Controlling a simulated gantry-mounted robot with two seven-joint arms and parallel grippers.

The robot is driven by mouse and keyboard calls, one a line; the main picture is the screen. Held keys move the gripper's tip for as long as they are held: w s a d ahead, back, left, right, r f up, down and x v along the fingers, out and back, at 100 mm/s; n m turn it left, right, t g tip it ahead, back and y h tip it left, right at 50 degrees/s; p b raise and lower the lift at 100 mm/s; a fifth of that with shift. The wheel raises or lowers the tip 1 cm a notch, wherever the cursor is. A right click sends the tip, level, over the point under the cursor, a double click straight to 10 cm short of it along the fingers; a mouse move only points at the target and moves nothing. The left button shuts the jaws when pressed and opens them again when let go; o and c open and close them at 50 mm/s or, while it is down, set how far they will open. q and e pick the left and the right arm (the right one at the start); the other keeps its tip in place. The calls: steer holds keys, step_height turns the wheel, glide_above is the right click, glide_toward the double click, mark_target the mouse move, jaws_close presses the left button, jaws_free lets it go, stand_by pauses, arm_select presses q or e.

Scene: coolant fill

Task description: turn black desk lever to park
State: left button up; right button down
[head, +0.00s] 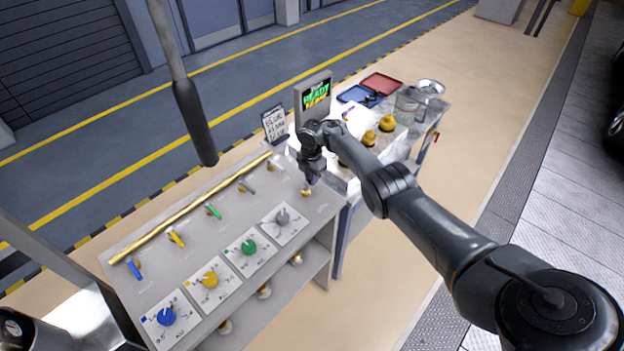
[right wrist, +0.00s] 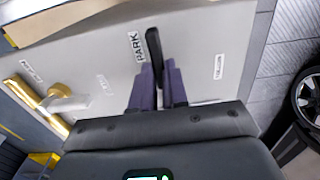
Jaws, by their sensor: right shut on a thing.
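The black desk lever (right wrist: 153,45) shows in the right wrist view as a dark bar. A PARK label (right wrist: 135,47) lies close to its left, and another label (right wrist: 218,67), too small to read, lies to its right. My right gripper (right wrist: 157,85) is shut on the lever, with its purple fingers on both sides of it. In the head view my right gripper (head: 312,184) is low at the far right end of the grey desk (head: 150,285), and it hides the lever there. My left gripper is not in view.
A screen (head: 314,96) stands behind my right wrist. Red (head: 381,84) and blue trays lie beyond it.

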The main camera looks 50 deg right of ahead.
stand_by(0.5)
steer(key=c, duration=1.1)
jaws_free()
steer(key=shift+c, duration=0.2)
steer(key=shift+r, duration=0.3)
step_height(320, 180, up, 10)
steer(key=p, duration=0.3)
steer(key=shift+r, duration=0.1)
